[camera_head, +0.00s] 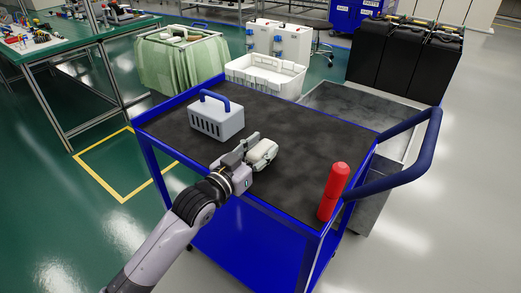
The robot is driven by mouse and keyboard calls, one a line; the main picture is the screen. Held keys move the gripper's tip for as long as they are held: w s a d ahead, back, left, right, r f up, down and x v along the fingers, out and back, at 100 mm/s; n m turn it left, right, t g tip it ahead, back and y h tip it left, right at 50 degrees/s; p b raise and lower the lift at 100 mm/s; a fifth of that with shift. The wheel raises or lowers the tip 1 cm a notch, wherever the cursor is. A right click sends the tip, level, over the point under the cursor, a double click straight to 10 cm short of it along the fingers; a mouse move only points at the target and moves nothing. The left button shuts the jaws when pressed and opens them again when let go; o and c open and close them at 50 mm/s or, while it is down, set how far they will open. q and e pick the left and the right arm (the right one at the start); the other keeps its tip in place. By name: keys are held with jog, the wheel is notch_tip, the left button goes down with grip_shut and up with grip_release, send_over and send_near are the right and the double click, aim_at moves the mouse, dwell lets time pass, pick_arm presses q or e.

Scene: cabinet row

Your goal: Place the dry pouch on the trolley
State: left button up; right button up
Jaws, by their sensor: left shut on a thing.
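The trolley (297,130) is blue with a dark top and a blue push handle at its right end. My left gripper (252,156) is over the trolley's top near its front edge. It is shut on a pale, whitish pouch (263,153). The pouch is at or just above the top; I cannot tell whether it touches. The gripper's fingers hide part of the pouch. My right gripper is not in view.
A grey case with a blue handle (217,119) stands on the trolley's top, behind and left of the pouch. A red cylinder (332,191) stands at the front right corner. The middle and back right of the top are clear. A white crate (265,76) is behind the trolley.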

pick_arm(q)
jog(key=shift+s+r, duration=0.1)
jog(key=shift+f, duration=0.2)
jog(key=o, duration=1.2)
jog(key=shift+c, duration=0.2)
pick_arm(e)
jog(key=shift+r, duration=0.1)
pick_arm(q)
jog(key=shift+r, duration=0.25)
jog(key=p+v, duration=0.1)
jog(key=v, duration=1.1)
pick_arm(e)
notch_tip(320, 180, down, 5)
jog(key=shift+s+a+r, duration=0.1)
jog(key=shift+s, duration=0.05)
pick_arm(q)
jog(key=shift+f, duration=0.1)
